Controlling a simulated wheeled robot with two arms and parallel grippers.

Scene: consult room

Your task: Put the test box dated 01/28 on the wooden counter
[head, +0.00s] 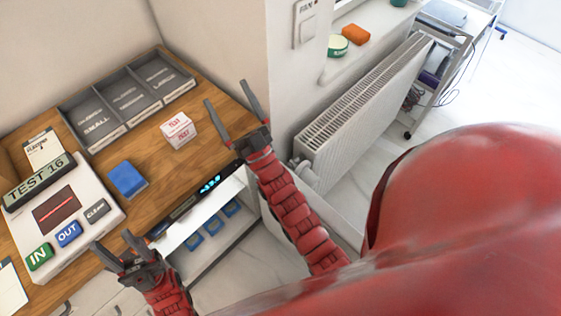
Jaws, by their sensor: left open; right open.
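A small white box with red print (178,130) stands on the wooden counter (160,180), in front of the grey tray. Its print is too small for me to read a date. My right gripper (226,94) is open and empty, just right of the white box, near the counter's right edge and apart from the box. My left gripper (113,243) is open and empty at the counter's front edge, just below the scanner's buttons. A blue block (127,179) lies on the counter between the scanner and the white box.
A scanner reading "TEST 16" (65,215) has IN, OUT and CLEAR buttons. A grey compartment tray (128,120) stands at the back. Below the counter's front are a lit display (208,185) and a shelf with blue items (212,226). A radiator (360,110) is right.

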